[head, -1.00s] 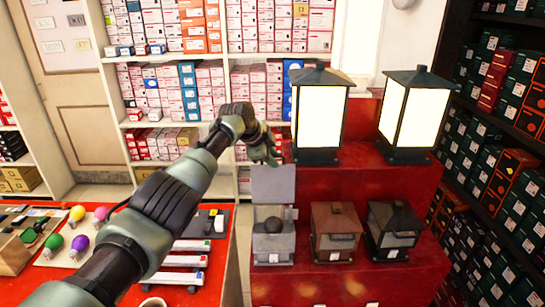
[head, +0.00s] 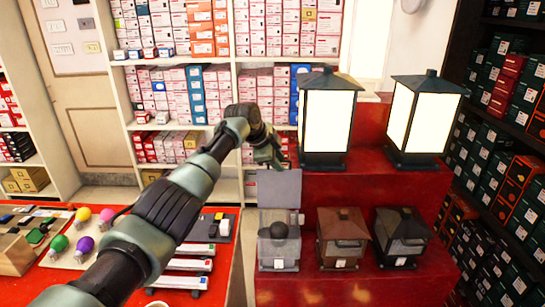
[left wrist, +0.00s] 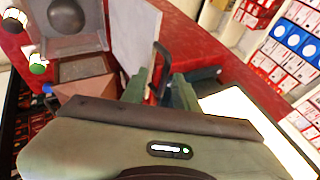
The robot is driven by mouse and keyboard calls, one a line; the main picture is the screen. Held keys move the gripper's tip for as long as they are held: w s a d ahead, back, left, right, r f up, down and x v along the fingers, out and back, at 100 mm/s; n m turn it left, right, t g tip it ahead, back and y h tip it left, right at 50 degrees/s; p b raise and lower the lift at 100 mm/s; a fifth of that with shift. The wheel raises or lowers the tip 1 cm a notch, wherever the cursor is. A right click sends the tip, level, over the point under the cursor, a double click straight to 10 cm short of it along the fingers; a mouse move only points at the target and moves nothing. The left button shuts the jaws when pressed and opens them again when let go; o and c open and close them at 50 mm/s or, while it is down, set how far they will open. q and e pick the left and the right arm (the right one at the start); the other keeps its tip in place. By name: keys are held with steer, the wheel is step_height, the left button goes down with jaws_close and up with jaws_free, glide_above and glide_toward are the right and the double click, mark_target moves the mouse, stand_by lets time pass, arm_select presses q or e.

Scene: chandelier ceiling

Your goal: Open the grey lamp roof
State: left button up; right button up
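The grey lamp (head: 278,252) is the left one of three small lamps on the red stand. Its roof (head: 279,188) stands raised, about upright, behind the open box, and a dark round bulb shows inside. In the left wrist view the roof is a pale grey panel (left wrist: 135,30) beside the open box (left wrist: 75,18). My left gripper (head: 272,160) is just above and behind the raised roof. In the left wrist view its fingers (left wrist: 162,82) are apart, with a thin black handle between them, close to the panel. My right gripper is not in view.
A brown lamp (head: 342,240) and a black lamp (head: 402,238) stand to the right, roofs down. Two tall lit lanterns (head: 327,118) (head: 418,118) stand on the upper step. A table with coloured bulbs (head: 84,244) is at left. Shelves of boxes (head: 170,95) stand behind.

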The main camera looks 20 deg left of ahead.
arm_select(q)
steer(key=b+v, duration=0.2)
steer(key=v, duration=0.4)
steer(key=shift+s+a+r, duration=0.15)
steer(key=shift+s, duration=0.2)
